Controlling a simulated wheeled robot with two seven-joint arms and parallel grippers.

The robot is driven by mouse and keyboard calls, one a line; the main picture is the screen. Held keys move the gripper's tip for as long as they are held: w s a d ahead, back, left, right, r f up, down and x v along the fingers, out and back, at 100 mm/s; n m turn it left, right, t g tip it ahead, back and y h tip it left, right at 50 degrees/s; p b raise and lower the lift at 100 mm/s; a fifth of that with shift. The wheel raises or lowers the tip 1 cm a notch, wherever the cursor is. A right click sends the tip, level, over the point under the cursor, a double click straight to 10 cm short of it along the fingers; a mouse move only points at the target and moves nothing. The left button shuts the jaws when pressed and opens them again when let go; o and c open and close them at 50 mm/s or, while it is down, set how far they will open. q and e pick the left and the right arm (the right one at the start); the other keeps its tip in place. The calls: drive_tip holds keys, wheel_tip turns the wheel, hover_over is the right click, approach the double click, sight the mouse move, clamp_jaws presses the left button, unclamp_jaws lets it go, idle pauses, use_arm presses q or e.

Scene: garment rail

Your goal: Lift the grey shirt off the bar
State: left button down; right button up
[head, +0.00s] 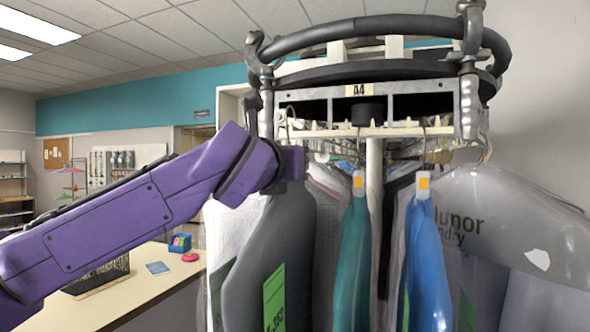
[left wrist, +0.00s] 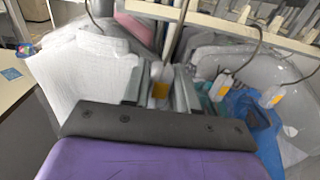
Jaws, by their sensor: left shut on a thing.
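The grey shirt (head: 270,260), dark grey with a bright green label, hangs at the left end of the bar (head: 400,132). A thin wire hook shows at the bar just above my gripper; I cannot tell whether it bears on the bar. My left gripper (head: 292,162) is at the top of the grey shirt, just below the bar, and partly hides its neck. In the left wrist view, the left gripper's fingers (left wrist: 160,88) stand close on either side of a white tag with an orange patch at the shirt's neck. My right gripper is not in view.
A teal garment (head: 354,240), a blue garment (head: 425,260) and a plastic-covered garment (head: 500,220) hang to the right. White wrapped garments (left wrist: 80,70) hang close on the left. A round metal rail frame (head: 380,30) stands above. A counter (head: 150,285) lies at left.

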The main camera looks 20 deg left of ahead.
use_arm(q)
drive_tip(key=shift+s, duration=0.2)
drive_tip(key=shift+s+b, duration=0.3)
drive_tip(key=s+b, duration=0.2)
drive_tip(key=s, duration=0.4)
drive_tip(key=s+b, duration=0.2)
drive_tip(key=s, duration=0.4)
drive_tip(key=s+b, duration=0.2)
drive_tip(key=s, duration=0.3)
drive_tip(key=shift+s+a, duration=0.4)
drive_tip(key=shift+s+b, duration=0.3)
drive_tip(key=shift+s, duration=0.45)
